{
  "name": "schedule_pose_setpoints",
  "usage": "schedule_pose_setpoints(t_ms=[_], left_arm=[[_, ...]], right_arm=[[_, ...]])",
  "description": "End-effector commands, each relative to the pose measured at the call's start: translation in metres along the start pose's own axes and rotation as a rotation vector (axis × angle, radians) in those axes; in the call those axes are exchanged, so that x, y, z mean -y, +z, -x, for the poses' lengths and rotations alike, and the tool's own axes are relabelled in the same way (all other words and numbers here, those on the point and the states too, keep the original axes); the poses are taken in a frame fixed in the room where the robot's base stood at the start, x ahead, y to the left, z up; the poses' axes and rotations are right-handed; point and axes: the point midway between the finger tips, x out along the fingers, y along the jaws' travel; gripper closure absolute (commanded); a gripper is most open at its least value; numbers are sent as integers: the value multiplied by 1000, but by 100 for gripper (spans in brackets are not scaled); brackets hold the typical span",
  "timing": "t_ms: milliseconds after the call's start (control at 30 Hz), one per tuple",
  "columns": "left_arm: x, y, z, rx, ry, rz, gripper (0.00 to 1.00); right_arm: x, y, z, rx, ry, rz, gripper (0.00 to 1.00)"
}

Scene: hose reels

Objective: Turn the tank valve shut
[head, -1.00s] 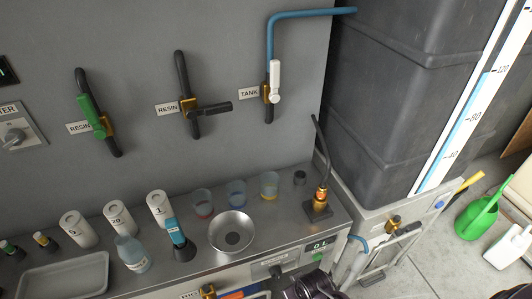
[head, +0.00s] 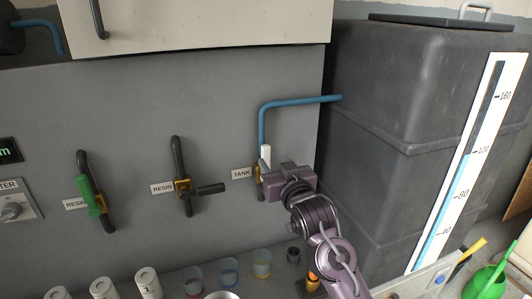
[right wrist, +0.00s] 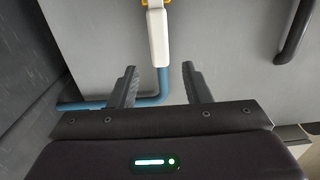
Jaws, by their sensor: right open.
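The tank valve's white handle (head: 265,154) stands upright on the wall beside the TANK label (head: 241,173), in line with the blue pipe (head: 262,125). My right gripper (head: 268,183) is in front of the valve and hides its lower part. In the right wrist view the white handle (right wrist: 159,40) and a bit of the brass body (right wrist: 155,3) show. My right gripper (right wrist: 160,68) is open there, its two fingers apart on either side of the handle's line, touching nothing that I can see. The handle's end lies about level with the fingertips. My left gripper is not in view.
Two resin valves, one with a green handle (head: 89,195) and one with a dark handle (head: 206,189), are on the wall to the left. The large dark tank (head: 400,90) stands close on the right. Cups and white canisters (head: 148,282) line the bench below.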

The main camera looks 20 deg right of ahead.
Motion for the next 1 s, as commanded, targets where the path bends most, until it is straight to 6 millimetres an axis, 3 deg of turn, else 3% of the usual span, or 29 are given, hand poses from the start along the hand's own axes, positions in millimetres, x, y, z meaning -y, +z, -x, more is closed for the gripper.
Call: schedule_pose_setpoints(t_ms=[400,833,1000], left_arm=[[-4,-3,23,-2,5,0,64],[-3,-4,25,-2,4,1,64],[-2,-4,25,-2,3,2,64]], right_arm=[[0,-1,-60,3,1,-1,56],[0,2,-71,4,0,0,56],[0,2,-71,4,0,0,77]])
